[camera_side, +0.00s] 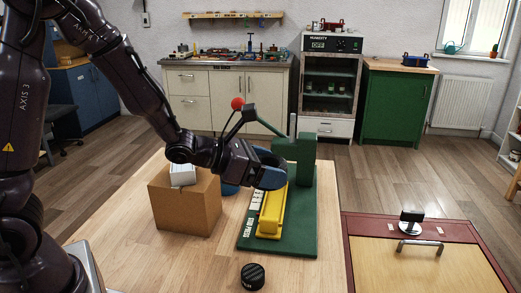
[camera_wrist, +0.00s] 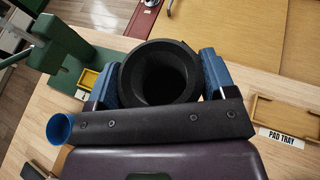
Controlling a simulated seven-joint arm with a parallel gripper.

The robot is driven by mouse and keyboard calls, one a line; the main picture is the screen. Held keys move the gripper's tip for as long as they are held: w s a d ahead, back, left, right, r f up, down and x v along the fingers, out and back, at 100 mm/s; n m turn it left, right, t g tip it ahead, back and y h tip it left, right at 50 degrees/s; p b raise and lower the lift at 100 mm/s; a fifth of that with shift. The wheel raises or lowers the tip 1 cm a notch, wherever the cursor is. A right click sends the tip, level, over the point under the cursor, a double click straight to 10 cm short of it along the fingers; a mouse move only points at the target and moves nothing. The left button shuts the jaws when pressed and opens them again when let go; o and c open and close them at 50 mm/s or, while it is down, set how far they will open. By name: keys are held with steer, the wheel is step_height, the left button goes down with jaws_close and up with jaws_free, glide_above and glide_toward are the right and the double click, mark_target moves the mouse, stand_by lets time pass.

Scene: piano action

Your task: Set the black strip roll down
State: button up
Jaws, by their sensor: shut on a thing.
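The black strip roll (camera_wrist: 130,75) shows in the wrist view as a thick dark ring with an open hollow middle. My gripper (camera_wrist: 160,73) is shut on it, with a blue finger on its left and right sides. In the side view my gripper (camera_side: 270,178) is above the table beside the green press, and the roll is mostly hidden by the hand. I cannot tell whether the roll's lower end touches anything.
The green press (camera_side: 305,190) carries a yellow tray (camera_side: 271,215). A cardboard box (camera_side: 185,208) stands left of it. A black ridged knob (camera_side: 253,277) sits near the front. The pad tray (camera_wrist: 262,108) shows in the wrist view. A red-edged panel (camera_side: 420,270) lies right.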

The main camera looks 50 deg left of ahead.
steer(key=shift+s+d+f+m+g+h, duration=1)
steer(key=shift+d+f+m+g+h, duration=1.2)
steer(key=shift+d+f, duration=2.1)
steer(key=shift+s+d+f+m+g+h, duration=0.95)
steer(key=shift+d+f+m+g+h, duration=1.25)
steer(key=shift+d+f, duration=2.1)
steer(key=shift+m+t+y, duration=0.4)
steer(key=shift+t, duration=0.1)
steer(key=shift+d+f, duration=0.15)
steer(key=shift+f, duration=2.95)
steer(key=shift+f, duration=0.45)
